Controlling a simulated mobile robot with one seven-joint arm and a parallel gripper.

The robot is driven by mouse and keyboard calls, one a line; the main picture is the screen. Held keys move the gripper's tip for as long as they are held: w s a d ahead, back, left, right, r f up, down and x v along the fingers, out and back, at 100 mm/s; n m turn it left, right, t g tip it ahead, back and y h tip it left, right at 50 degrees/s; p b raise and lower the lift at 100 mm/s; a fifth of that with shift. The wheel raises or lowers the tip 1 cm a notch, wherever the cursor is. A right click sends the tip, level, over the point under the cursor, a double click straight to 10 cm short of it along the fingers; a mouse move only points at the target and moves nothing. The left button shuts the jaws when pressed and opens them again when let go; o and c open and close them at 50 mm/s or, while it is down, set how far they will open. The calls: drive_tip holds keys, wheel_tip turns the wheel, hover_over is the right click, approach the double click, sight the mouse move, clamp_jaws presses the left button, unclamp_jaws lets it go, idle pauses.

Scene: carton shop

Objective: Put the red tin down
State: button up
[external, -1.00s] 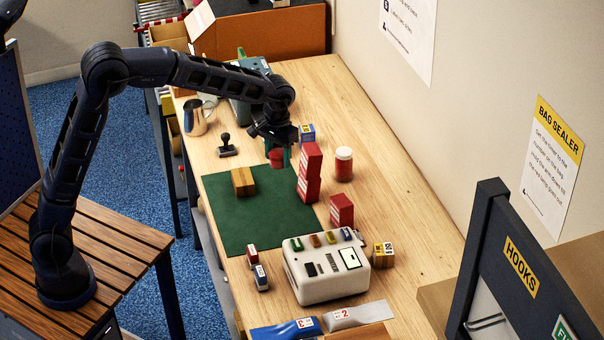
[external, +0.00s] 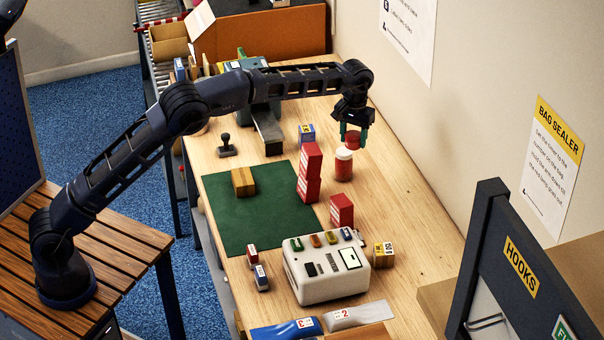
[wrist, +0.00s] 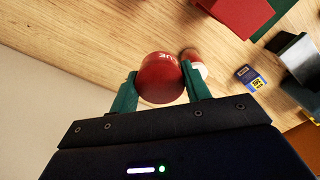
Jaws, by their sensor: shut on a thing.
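The red tin (external: 353,140) is between the green fingers of my gripper (external: 353,134), which is shut on it. In the wrist view the tin's round red top (wrist: 160,80), with pale lettering, sits between both fingertips (wrist: 160,88). The jar also shows in the wrist view (wrist: 202,69), partly hidden by the tin and a finger. The gap between tin and table is hard to judge.
A tall red box stack (external: 309,173) stands left of the jar, and a smaller red box (external: 341,211) in front. A blue and yellow box (external: 307,134) is to the left. Bare tabletop (external: 400,190) lies right of the jar, toward the wall.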

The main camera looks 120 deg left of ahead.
sight(355, 199)
drive_tip(key=shift+w+a+f, duration=0.15)
drive_tip(key=shift+w+a, duration=0.3)
drive_tip(key=shift+w+a+f, duration=0.1)
drive_tip(key=shift+f, duration=0.1)
wheel_tip(355, 199, down, 20)
drive_tip(key=shift+r, duration=0.2)
drive_tip(key=shift+f, duration=0.2)
drive_tip(key=o, duration=1)
drive_tip(key=shift+r, duration=0.1)
wheel_tip(355, 199, up, 12)
drive_tip(key=shift+r, duration=0.1)
